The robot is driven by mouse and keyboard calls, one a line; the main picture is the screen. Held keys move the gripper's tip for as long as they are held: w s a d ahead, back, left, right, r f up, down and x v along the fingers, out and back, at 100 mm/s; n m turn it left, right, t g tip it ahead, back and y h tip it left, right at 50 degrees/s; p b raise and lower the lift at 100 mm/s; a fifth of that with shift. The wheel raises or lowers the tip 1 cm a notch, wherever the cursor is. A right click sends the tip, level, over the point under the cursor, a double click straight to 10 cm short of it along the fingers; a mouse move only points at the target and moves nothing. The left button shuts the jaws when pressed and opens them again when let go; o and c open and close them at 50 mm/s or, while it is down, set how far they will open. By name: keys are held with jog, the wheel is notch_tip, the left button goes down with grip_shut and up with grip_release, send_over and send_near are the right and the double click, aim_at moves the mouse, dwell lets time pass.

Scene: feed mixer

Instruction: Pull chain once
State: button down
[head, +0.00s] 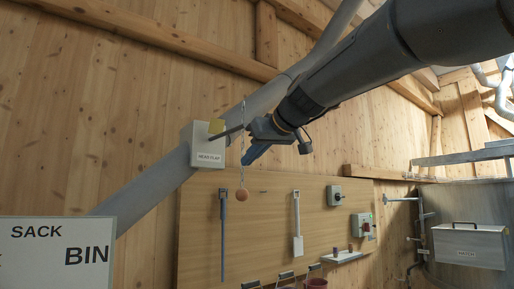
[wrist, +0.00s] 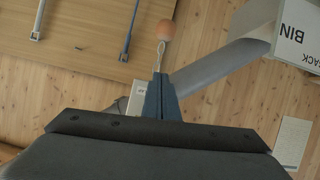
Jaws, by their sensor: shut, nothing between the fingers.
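A thin pull chain (head: 242,176) with an orange-brown ball (head: 242,195) at its lower end hangs beside a pale box labelled "HEAD FLAP" (head: 207,145). A dark lever (head: 228,132) sticks out from the box to the chain. My gripper (head: 247,161) has blue fingers and is shut, with its tips right at the chain, above the ball. In the wrist view the ball (wrist: 165,30) and a short piece of chain (wrist: 160,54) show just beyond the shut fingertips (wrist: 158,76). The fingers hide the rest of the chain there; I cannot tell whether they touch it.
A wooden tool board (head: 265,230) with hanging tools is on the wall below. A slanting grey pipe (head: 150,180) runs behind the box. A "SACK BIN" sign (head: 55,245) is at lower left. A metal vessel with a hatch (head: 468,245) stands at right.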

aim_at(242, 190)
jog(key=p+x, duration=0.1)
jog(key=x, duration=0.3)
jog(key=shift+w+a+f+p, duration=0.1)
jog(key=shift+w+f+p, duration=0.15)
jog(key=shift+f+p, duration=0.1)
jog(key=f, duration=0.3)
jog(key=shift+s+d+f, duration=0.2)
jog(key=shift+d, duration=0.2)
jog(key=shift+f, duration=0.1)
